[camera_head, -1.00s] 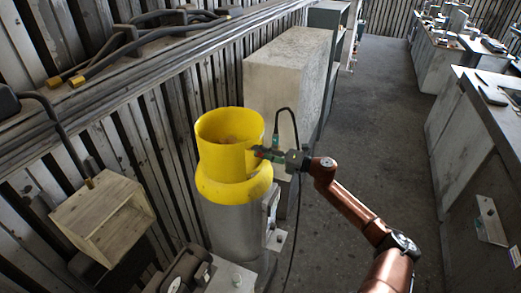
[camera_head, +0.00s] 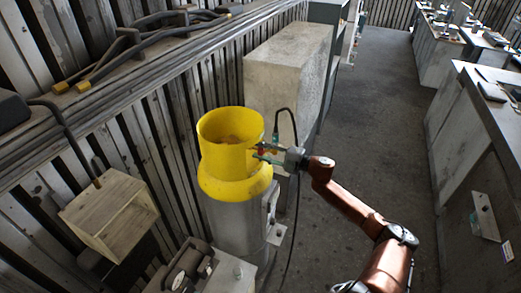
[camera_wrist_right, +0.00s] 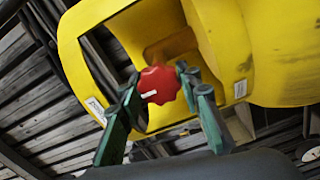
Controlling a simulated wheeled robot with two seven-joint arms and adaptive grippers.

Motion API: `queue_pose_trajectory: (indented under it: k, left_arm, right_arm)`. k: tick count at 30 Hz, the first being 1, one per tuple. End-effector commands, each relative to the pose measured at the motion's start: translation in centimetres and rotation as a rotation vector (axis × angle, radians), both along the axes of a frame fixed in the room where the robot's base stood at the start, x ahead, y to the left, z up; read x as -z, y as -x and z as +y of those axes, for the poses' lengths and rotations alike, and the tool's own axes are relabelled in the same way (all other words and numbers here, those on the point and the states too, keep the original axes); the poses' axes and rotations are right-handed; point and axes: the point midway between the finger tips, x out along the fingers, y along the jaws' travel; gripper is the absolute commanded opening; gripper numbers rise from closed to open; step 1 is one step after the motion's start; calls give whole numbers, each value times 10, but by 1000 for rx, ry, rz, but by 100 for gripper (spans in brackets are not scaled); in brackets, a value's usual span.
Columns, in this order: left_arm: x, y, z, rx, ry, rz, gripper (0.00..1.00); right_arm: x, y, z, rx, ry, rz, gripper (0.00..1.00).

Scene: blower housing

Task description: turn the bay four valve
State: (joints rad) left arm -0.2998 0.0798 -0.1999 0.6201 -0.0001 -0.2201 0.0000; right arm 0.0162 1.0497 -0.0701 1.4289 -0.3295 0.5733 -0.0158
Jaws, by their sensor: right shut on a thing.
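A yellow collar (camera_head: 224,165) tops a grey metal cylinder (camera_head: 233,222). A scalloped red valve knob with a white mark shows at an opening in the collar in the wrist view (camera_wrist_right: 158,84). My right gripper (camera_head: 260,154) reaches the collar's right side from the right. In the wrist view its green-and-grey fingers (camera_wrist_right: 157,88) are shut on the red knob, one on each side. The white mark points left in that view. The knob's stem is hidden. My left gripper is not in view.
A wooden box (camera_head: 108,212) hangs on the slatted wall at left. A dark device (camera_head: 187,268) stands in front of the cylinder. A pale cabinet (camera_head: 283,80) stands behind it. A black cable hangs by my gripper. Grey benches line the right; the aisle floor (camera_head: 380,130) is clear.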

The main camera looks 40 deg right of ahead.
Motion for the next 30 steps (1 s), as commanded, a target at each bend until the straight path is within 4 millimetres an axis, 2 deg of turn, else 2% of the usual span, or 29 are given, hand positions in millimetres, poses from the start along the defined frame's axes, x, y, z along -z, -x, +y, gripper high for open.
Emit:
queue_pose_trajectory:
  k: [14,15,22,30]
  left_arm:
    - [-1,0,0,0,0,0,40]
    - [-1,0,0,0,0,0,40]
    - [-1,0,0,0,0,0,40]
    - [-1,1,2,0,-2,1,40]
  right_arm:
    - [-2,-1,-3,7,-13,4,8]
    - [-2,-1,-3,7,-13,4,34]
    - [-1,-1,-1,3,-11,4,50]
    - [0,0,0,1,-11,5,50]
